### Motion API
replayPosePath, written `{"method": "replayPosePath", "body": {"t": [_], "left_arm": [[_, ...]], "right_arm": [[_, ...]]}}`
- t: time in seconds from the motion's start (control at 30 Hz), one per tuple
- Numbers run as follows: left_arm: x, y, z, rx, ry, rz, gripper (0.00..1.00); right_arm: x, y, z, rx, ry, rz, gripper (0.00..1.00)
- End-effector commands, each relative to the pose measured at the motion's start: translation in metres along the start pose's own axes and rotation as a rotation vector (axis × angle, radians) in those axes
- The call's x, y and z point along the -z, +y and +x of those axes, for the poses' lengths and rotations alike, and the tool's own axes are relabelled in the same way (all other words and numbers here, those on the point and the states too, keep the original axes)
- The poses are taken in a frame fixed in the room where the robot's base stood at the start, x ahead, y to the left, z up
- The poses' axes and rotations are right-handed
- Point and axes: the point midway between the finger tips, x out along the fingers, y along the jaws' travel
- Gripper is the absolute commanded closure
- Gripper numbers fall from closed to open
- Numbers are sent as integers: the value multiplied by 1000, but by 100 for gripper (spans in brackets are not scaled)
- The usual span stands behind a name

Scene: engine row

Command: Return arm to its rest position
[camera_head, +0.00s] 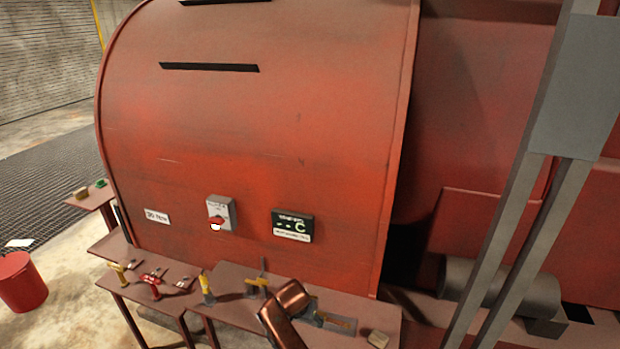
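Neither of my grippers can be made out in the head view. A copper-brown, shiny bent piece (285,308) stands up at the bottom middle, in front of the bench; I cannot tell whether it is part of my arm. It covers part of the bench top behind it. No fingertips show on it.
A large red engine housing (250,110) fills the middle, with a grey switch box (222,212) with a red knob and a black display (292,225). A brown bench (235,310) carries several yellow- and red-handled valves. A red bucket (20,283) stands left; a grey post (575,85) rises right.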

Motion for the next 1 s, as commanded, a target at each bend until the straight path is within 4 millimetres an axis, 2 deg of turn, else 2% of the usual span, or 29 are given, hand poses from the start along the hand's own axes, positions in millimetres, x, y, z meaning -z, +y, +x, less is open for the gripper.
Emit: {"method": "replayPosePath", "body": {"t": [0.37,0.57,0.67,0.8,0.9,1.0], "left_arm": [[-2,-1,0,1,-5,0,50],[-13,0,0,0,-18,-2,50],[-13,0,0,0,-19,-2,50],[-12,0,0,0,-18,-1,50],[-12,0,0,0,-17,-1,50],[-11,0,0,0,-16,-1,50]], "right_arm": [[-27,60,38,39,-52,1,38],[-57,112,63,72,-83,-11,38],[-82,154,77,87,-97,-20,38],[-128,230,88,103,-105,-47,38],[-162,284,86,104,-101,-76,38],[-197,337,74,95,-92,-112,38]]}}
